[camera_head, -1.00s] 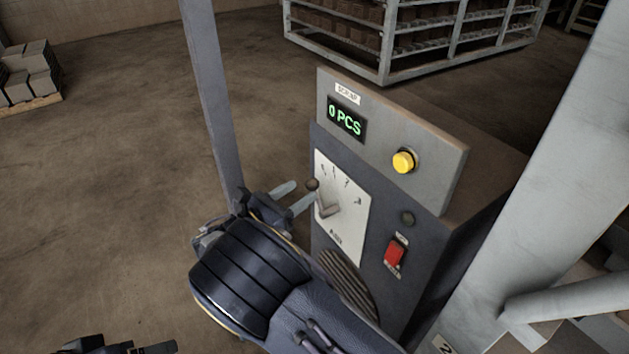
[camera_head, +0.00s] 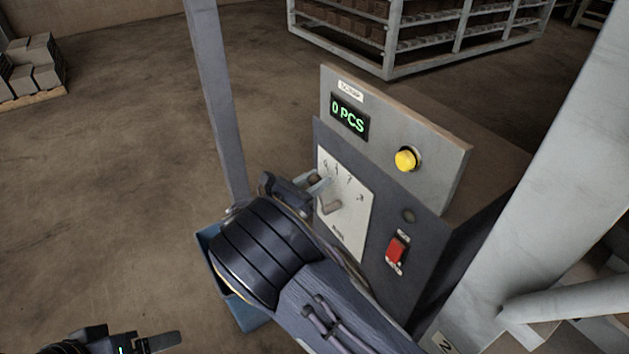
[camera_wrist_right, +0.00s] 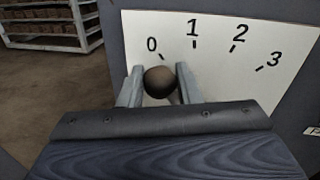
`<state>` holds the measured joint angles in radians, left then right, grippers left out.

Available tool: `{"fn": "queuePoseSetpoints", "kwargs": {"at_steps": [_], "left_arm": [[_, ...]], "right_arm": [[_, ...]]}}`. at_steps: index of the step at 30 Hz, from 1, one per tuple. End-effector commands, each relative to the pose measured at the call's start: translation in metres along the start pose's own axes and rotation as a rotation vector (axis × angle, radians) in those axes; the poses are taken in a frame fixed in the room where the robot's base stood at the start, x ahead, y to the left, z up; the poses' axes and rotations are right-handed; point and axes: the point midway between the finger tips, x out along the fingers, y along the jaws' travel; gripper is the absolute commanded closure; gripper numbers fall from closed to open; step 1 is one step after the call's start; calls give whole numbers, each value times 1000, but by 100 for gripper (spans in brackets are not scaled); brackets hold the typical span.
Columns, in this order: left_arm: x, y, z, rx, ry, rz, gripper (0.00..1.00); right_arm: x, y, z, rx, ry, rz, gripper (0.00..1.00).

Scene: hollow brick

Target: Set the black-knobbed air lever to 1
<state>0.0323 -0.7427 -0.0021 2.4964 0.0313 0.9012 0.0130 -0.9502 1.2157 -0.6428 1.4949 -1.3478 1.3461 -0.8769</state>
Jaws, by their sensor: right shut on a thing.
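The air lever's dark round knob (camera_head: 315,180) stands out in front of a white dial plate (camera_head: 352,222) on the grey machine. The wrist view shows the knob (camera_wrist_right: 159,82) between the two fingers of my right gripper (camera_wrist_right: 161,88), which is shut on it. The knob lies below the 0 mark, left of 1, 2 and 3. In the head view my right gripper (camera_head: 312,183) reaches the lever from the left, and its wrist hides part of the machine's lower front. My left gripper (camera_head: 135,344) is at the bottom left edge, cut off, away from the machine.
A yellow button (camera_head: 405,160), a red switch (camera_head: 397,250) and a green "0 PCS" display (camera_head: 349,118) are on the machine. A blue bin (camera_head: 250,318) shows below my right wrist. A grey post (camera_head: 213,100) rises at left; a pale column (camera_head: 545,170) stands at right.

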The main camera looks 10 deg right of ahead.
Motion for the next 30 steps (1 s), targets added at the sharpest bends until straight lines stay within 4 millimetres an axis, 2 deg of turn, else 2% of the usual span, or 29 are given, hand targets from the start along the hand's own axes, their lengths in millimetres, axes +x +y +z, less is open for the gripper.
{"fn": "queuePoseSetpoints", "kwargs": {"at_steps": [8, 15, 19, 29, 30], "left_arm": [[6, -3, 3, 0, 0, 0, 24], [28, -13, 14, 0, 0, 0, 24], [33, -15, 17, 0, 0, 0, 24], [32, -15, 16, 0, 0, 0, 24], [32, -15, 16, 0, 0, 0, 24]], "right_arm": [[-1, -3, 0, 49, -9, -1, 100], [-5, -23, 6, 340, -65, -7, 100], [-6, -30, 9, 440, -86, -9, 100], [-6, -32, 12, 464, -91, -10, 100], [-6, -32, 12, 464, -91, -10, 66]]}}
